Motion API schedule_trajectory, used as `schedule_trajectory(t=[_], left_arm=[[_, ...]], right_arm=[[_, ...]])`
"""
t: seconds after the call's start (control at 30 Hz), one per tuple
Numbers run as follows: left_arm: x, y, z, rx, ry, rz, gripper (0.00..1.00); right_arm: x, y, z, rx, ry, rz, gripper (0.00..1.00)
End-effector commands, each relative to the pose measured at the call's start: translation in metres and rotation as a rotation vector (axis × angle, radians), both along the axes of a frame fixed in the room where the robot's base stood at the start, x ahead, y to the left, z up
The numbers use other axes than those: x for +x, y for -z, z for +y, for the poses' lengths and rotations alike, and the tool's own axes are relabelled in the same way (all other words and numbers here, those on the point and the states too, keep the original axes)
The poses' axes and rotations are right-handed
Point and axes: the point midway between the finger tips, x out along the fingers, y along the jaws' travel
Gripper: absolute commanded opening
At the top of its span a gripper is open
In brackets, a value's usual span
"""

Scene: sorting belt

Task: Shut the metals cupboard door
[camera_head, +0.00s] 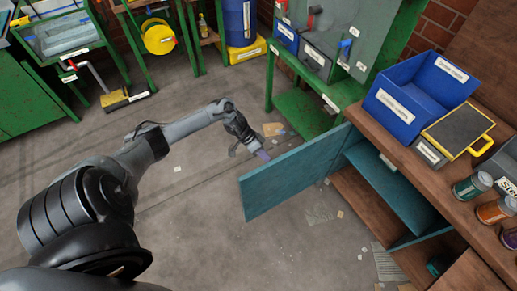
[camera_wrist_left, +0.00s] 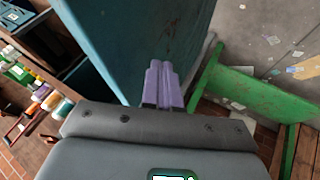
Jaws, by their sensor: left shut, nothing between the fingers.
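The teal cupboard door (camera_head: 290,172) stands open in the head view, swung out from the wooden cabinet on the right. Its hinge side is at the cabinet and its free edge points left. My left gripper (camera_head: 262,155) is shut and empty, at the far face of the door near its free end. In the left wrist view the shut purple fingertips (camera_wrist_left: 161,85) lie close beside the teal door (camera_wrist_left: 140,40); I cannot tell whether they touch it. The open cupboard shelf (camera_head: 398,190) shows teal inside. My right gripper is not in view.
A green bench (camera_head: 300,108) stands just behind the door. A blue bin (camera_head: 420,90), a yellow-handled tray (camera_head: 460,131) and several tins (camera_head: 473,186) sit on the cabinet's wooden top. Scraps litter the floor; open floor (camera_head: 200,225) lies left of the door.

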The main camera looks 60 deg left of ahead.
Motion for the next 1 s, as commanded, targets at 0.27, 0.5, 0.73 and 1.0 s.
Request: schedule_trajectory(t=[0.27, 0.5, 0.73, 1.0], left_arm=[[-0.001, 0.0, -0.017, 0.001, 0.0, 0.001, 0.0], [-0.001, 0.0, -0.019, 0.001, 0.0, 0.0, 0.0], [-0.001, -0.001, -0.022, 0.0, -0.003, 0.001, 0.0], [0.0, -0.008, -0.058, -0.005, -0.063, 0.002, 0.0]], right_arm=[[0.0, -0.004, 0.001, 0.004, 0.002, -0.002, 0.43], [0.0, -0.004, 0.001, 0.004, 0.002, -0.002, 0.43], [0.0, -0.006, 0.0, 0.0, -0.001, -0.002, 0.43], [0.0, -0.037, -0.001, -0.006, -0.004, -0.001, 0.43]])
